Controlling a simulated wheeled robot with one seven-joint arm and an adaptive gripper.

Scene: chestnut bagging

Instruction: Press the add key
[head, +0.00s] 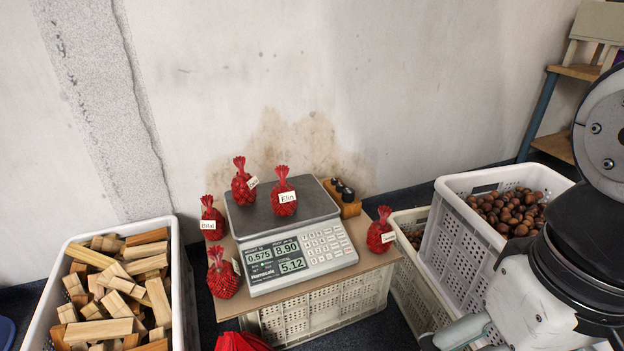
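The scale (300,251) stands on a board over an upturned crate. Its display (276,258) reads 0.575, 8.90 and 5.12. The keypad (322,243) is right of the display; the key labels are too small to read, so I cannot pick out the add key. Two red net bags sit on the scale's pan (245,218): one tagged Elin (283,182) and one with a tilted tag (242,187). Part of my arm shows at the lower right, right of the scale and apart from it. My gripper is not in view.
More red bags stand left (213,222), front left (222,279) and right (380,236) of the scale. A wood-block crate (184,290) is at left. A chestnut crate (462,240) is at right. Dark weights in a wooden block (350,209) stand behind the scale.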

